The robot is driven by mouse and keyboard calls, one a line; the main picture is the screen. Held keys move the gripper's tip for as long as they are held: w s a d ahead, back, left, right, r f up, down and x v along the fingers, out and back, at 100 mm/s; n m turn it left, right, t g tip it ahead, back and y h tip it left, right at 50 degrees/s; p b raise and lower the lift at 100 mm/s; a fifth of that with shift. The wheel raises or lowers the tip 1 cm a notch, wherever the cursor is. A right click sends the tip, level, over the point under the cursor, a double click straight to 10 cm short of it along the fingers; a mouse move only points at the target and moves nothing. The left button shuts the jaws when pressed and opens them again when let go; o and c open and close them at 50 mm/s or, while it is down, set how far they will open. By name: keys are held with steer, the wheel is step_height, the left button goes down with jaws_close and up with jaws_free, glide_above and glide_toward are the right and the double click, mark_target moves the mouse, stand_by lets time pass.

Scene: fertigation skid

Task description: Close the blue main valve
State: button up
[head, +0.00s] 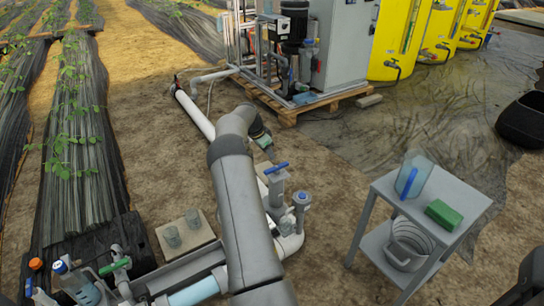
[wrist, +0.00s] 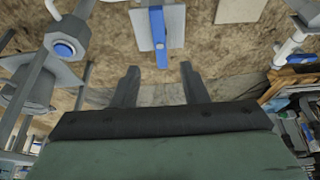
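The blue valve handle (head: 276,168) sits on top of a grey valve body in the pipework, just right of my arm in the head view. In the wrist view the blue handle (wrist: 158,38) is a bar pointing towards my gripper, over a pale square plate. My gripper (wrist: 158,67) is open, with its two dark fingers apart. The near end of the handle appears between the fingertips; I see no contact, and cannot tell the depth gap. In the head view my gripper (head: 263,143) is small and partly hidden by my arm, behind the valve.
A round blue-topped fitting (head: 302,198) stands right of the valve; a similar one (wrist: 64,50) shows at left in the wrist view. A grey side table (head: 385,187) holds a jug and green block. A green-handled valve (head: 115,266) is at lower left. Pump skid (head: 340,55) stands behind.

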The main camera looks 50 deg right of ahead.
steer(key=p+v, duration=0.2)
steer(key=v, duration=0.6)
steer(key=s+a+r+n+t+y+p, duration=0.1)
steer(key=s+a+r+n+p, duration=0.15)
steer(key=a+r+p, duration=0.65)
steer(key=s+a+r+n+y+p, duration=0.1)
steer(key=a+r+n+p, duration=0.3)
steer(key=a+r, duration=0.85)
steer(key=s+a+r+n+t+y+p, duration=0.15)
steer(key=a+r+n+p, duration=0.25)
steer(key=a+r+p, duration=0.5)
steer(key=s+a+r+n+p, duration=0.6)
steer(key=s+a+r, duration=0.5)
steer(key=a, duration=0.4)
steer(key=s+a+r+n+p, duration=0.3)
steer(key=s+a+n+p, duration=0.2)
steer(key=s, duration=0.8)
steer(key=shift+a+g+y+p, duration=0.35)
steer(key=shift+a+y+p, duration=0.1)
steer(key=shift+a, duration=0.75)
steer(key=shift+s+r+n, duration=0.1)
steer(key=shift+r+n, duration=0.05)
steer(key=shift+n, duration=0.1)
